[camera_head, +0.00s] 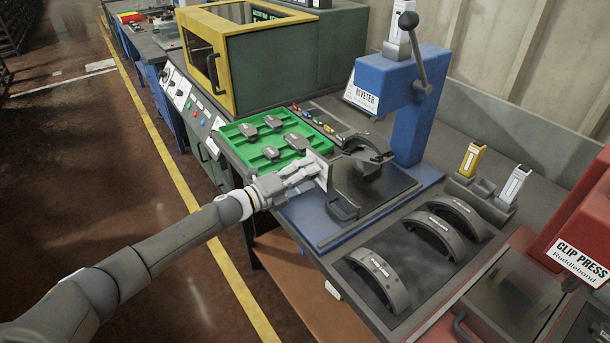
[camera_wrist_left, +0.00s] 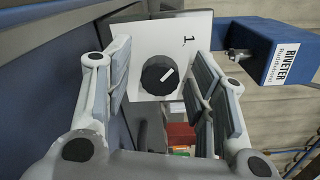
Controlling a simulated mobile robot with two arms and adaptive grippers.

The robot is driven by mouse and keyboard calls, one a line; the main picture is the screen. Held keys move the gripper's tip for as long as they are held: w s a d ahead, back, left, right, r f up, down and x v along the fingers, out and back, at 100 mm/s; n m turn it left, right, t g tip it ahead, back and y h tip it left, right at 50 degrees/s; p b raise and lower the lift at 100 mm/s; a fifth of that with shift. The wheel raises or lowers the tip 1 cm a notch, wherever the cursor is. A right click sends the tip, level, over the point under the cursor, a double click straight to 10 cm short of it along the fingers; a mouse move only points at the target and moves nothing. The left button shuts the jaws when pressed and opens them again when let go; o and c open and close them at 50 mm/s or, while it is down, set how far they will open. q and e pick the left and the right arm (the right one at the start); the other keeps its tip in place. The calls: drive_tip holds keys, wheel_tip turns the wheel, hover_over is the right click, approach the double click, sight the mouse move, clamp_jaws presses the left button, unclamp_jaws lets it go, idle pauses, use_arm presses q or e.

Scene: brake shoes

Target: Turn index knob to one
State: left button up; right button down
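The index knob (camera_wrist_left: 159,76) is round and black with a white pointer line. It sits on a white plate (camera_wrist_left: 155,38) marked with a "1" above and right of the knob in the left wrist view. The pointer slants toward the upper right; I cannot tell if it lines up exactly with the "1". My left gripper (camera_wrist_left: 160,90) is open, with a finger on each side of the knob and visible gaps. In the head view my left gripper (camera_head: 312,176) is in front of the plate (camera_head: 318,169), and the knob is hidden. My right gripper is not in view.
The blue riveter (camera_head: 415,105) with its lever stands behind the plate. A green tray (camera_head: 242,148) with grey parts lies left of it. Curved brake shoes (camera_head: 380,280) lie on the bench at right, near the red clip press (camera_head: 585,240). The floor at left is clear.

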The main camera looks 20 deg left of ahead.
use_arm(q)
drive_tip(key=v, duration=1.2)
idle(0.5)
drive_tip(key=s+a+f+n+y, duration=0.1)
drive_tip(key=a+f+n+y, duration=0.3)
drive_tip(key=f, duration=0.6)
drive_tip(key=s+a+f+n+y, duration=0.2)
drive_tip(key=f+n, duration=0.4)
drive_tip(key=f, duration=0.5)
drive_tip(key=s+a+f+n+g+y, duration=0.1)
drive_tip(key=s+f+n+g+y, duration=0.15)
drive_tip(key=s+f, duration=0.4)
drive_tip(key=s+f+n+g+y, duration=0.1)
drive_tip(key=s+f+n, duration=0.3)
drive_tip(key=f, duration=0.5)
drive_tip(key=s+d+f+n+g+y, duration=0.15)
drive_tip(key=s+f+n+g, duration=0.3)
drive_tip(key=s+f, duration=0.85)
drive_tip(key=s+d+f+n+g, duration=0.1)
drive_tip(key=s+d+f, duration=0.1)
drive_tip(key=s, duration=0.6)
drive_tip(key=s+d+f+n+g, duration=0.2)
drive_tip(key=s+d, duration=0.2)
drive_tip(key=s, duration=0.4)
drive_tip(key=s+d+f+n+g, duration=0.2)
drive_tip(key=s+d, duration=0.1)
drive_tip(key=s, duration=0.6)
drive_tip(key=shift+f+h, duration=0.3)
drive_tip(key=shift+f, duration=0.1)
